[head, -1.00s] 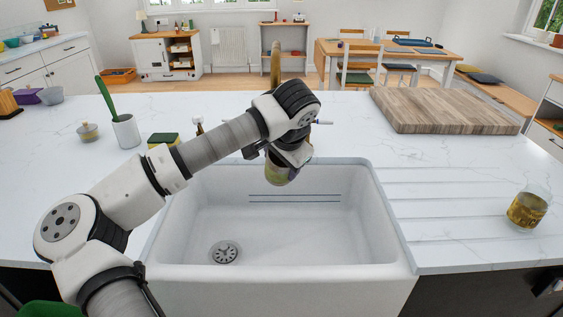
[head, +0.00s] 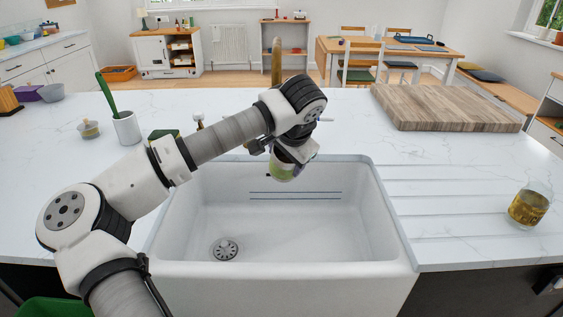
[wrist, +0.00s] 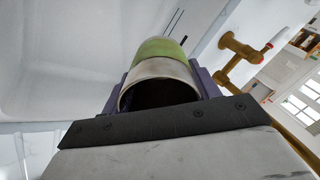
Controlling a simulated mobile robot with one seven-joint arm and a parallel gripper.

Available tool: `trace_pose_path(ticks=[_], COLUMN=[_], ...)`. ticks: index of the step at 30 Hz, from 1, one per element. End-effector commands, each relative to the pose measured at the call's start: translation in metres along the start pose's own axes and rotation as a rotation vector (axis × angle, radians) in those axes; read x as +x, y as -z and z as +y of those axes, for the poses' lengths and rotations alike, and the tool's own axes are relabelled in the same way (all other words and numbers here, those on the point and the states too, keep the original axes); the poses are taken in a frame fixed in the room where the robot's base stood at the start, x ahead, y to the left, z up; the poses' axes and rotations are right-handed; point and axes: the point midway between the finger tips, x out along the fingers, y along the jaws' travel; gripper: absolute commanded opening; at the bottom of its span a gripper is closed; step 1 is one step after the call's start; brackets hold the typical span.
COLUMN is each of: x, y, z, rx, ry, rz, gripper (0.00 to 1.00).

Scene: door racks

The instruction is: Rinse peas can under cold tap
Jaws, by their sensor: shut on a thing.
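The peas can (head: 283,172) is a small green and pale cylinder above the back part of the white sink (head: 385,215). My gripper (head: 292,154) is shut on it and holds it clear of the basin floor. In the wrist view the can (wrist: 160,50) lies between the two purple fingers, pale band nearer and green band farther; its near end looks dark. The brass tap (head: 276,62) rises behind my arm in the head view, its lower part mostly hidden. The wrist view shows brass tap pipework (wrist: 240,47) with red-marked ends, right of the can. I see no water stream.
A wooden chopping board (head: 445,108) lies on the back right counter. A glass jar (head: 528,206) stands right of the grooved drainer.

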Motion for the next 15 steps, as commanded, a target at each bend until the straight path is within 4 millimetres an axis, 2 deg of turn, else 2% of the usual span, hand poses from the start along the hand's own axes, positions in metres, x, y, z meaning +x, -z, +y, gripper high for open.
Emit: trace_pose_path(ticks=[7, 15], x=[0.0004, 0.0000], y=[-0.0077, -0.0078], z=[-0.0046, -0.0048], rx=[0.000, 0.001], ry=[0.000, 0.000], rz=[0.000, 0.000], gripper=[0.35, 0.35])
